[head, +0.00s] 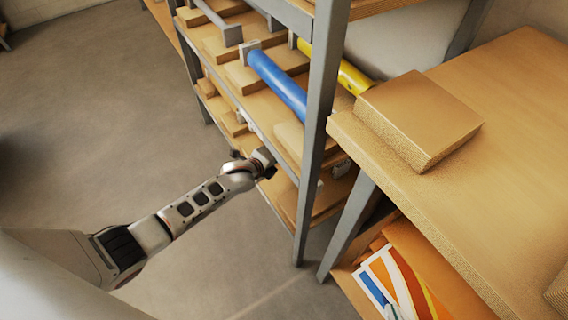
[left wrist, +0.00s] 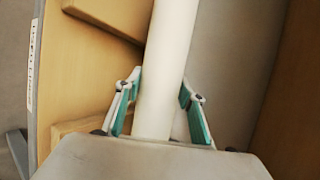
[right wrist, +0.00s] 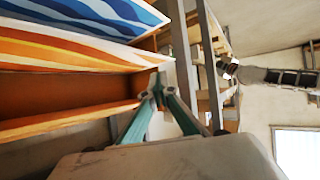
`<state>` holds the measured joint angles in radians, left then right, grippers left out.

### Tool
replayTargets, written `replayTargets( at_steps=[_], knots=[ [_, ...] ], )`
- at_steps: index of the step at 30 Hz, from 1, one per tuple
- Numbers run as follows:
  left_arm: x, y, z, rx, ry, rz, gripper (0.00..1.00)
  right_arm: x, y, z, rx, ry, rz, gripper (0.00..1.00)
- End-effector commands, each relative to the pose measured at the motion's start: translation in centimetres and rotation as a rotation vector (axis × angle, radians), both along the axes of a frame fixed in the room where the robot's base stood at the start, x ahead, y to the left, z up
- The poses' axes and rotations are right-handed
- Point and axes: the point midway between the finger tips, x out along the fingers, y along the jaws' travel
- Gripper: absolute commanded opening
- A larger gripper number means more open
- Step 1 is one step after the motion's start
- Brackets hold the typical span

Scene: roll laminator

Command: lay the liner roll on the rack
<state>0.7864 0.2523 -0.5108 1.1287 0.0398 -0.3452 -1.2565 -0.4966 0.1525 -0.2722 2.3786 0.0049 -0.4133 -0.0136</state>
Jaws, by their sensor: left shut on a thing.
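The liner roll, a plain white tube (left wrist: 168,60), runs up through the left wrist view between my left fingers. My left gripper (left wrist: 162,88) is shut on it, with a green pad on each side. In the head view my left arm reaches from the lower left to the rack (head: 314,130), its hand (head: 262,160) at the front of a lower shelf. The roll is mostly hidden there. My right gripper (right wrist: 160,92) is shut and empty, its tips together, near colourful printed packs (right wrist: 75,50).
A blue roll (head: 278,84) and a yellow roll (head: 350,77) lie on the rack's middle shelf. Wooden boards and grey brackets fill the shelves. A wooden table (head: 510,130) with a thick block (head: 418,115) stands at the right. Open floor (head: 90,130) lies left.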

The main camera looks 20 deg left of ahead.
Motion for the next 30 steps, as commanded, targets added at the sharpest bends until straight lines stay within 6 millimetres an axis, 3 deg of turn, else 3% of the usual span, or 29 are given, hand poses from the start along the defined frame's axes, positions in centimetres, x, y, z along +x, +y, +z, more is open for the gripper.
replayTargets(
  at_steps=[1, 8, 15, 21, 29, 30],
  knots=[
    [-0.4, -0.1, -2.1, -0.004, 0.011, 0.000, 0.00, -0.2, 0.4, -0.6, 0.017, 0.009, -0.002, 0.00],
    [0.0, -0.1, -3.5, -0.004, 0.001, 0.000, 0.00, 0.4, 1.3, 0.4, 0.059, -0.012, -0.008, 0.00],
    [-0.3, -0.1, -6.8, -0.004, 0.006, 0.001, 0.00, 0.7, 2.2, 0.9, 0.110, -0.022, -0.020, 0.00],
    [0.2, -0.1, -6.1, -0.001, -0.006, 0.000, 0.00, 1.2, 2.4, 1.9, 0.125, -0.042, -0.020, 0.00],
    [0.1, -0.1, -6.8, -0.003, -0.002, 0.000, 0.00, 0.9, 2.5, 1.4, 0.127, -0.031, -0.021, 0.00],
    [0.0, 0.0, -6.9, -0.001, 0.001, 0.001, 0.44, 1.0, 2.5, 1.5, 0.129, -0.034, -0.021, 0.00]
  ],
)
